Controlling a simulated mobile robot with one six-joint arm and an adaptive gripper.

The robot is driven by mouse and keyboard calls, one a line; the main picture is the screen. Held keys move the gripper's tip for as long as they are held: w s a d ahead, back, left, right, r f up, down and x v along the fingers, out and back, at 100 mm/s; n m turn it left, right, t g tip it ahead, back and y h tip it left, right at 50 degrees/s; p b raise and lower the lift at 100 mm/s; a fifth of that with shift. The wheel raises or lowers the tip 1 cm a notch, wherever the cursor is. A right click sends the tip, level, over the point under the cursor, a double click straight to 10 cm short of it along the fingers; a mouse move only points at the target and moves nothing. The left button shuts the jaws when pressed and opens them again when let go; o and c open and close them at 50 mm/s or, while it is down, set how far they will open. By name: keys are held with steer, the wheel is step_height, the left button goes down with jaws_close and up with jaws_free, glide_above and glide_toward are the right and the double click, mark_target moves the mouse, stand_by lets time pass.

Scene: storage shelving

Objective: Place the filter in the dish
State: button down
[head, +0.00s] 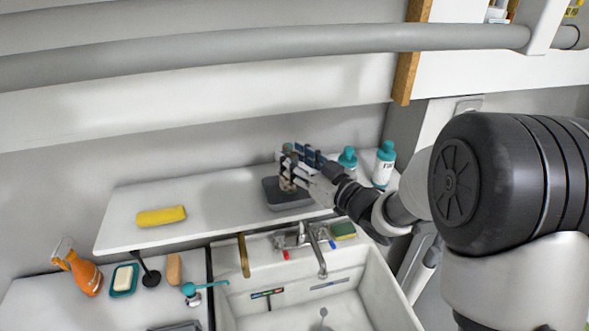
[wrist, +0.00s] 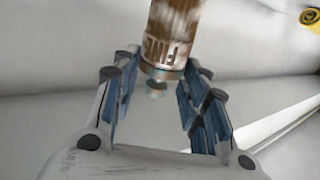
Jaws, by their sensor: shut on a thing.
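The filter (wrist: 176,30) is a brownish cylinder with a pale band lettered "FINE" and a narrow metal neck. In the wrist view it stands between the fingertips of my gripper (wrist: 157,78), which is shut on it. In the head view my gripper (head: 290,164) reaches in from the right over the shelf. A small brownish part of the filter (head: 287,184) shows under the fingers. A dark grey dish (head: 274,198) sits on the white shelf directly below. The gripper partly covers the dish, and I cannot tell whether the filter touches it.
Two white bottles with teal caps (head: 384,164) stand right of the gripper. A yellow sponge (head: 161,216) lies on the left of the shelf (head: 225,215), with free room between. Below are a sink (head: 377,292), a faucet (head: 317,252) and a teal soap dish (head: 124,281).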

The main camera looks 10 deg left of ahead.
step_height(320, 180, down, 2)
steer(key=shift+w, duration=0.1)
steer(key=shift+r, duration=0.15)
steer(key=c, duration=1.4)
jaws_free()
steer(key=shift+f+b, duration=0.3)
steer(key=shift+b, duration=0.05)
steer(key=o, duration=0.4)
steer(key=shift+r, duration=0.1)
steer(key=shift+o, duration=0.2)
